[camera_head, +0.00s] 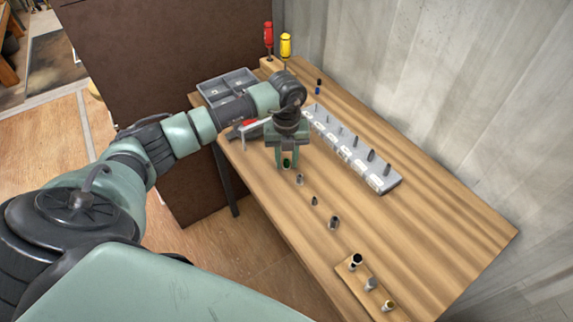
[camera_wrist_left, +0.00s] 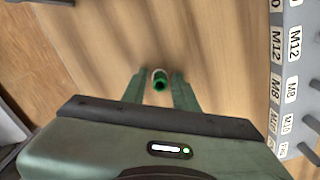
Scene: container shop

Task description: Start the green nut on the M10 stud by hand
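The green nut (camera_head: 287,163) stands on the wooden table under my left gripper (camera_head: 287,165). In the left wrist view the green nut (camera_wrist_left: 160,82) is round with a dark hole and sits between the tips of the left fingers (camera_wrist_left: 160,76). The fingers look apart, with a narrow gap on each side of the nut. The grey stud rack (camera_head: 381,186) lies to the right with a row of upright studs and white labels. Its labelled edge (camera_wrist_left: 291,18) shows M12 and M8 in the wrist view. My right gripper is not in view.
Several small metal parts (camera_head: 334,222) stand in a line towards the near edge. A small wooden board (camera_head: 350,273) holds a few more. A grey divided tray (camera_head: 242,78) and screwdrivers (camera_head: 286,45) in a block are at the back.

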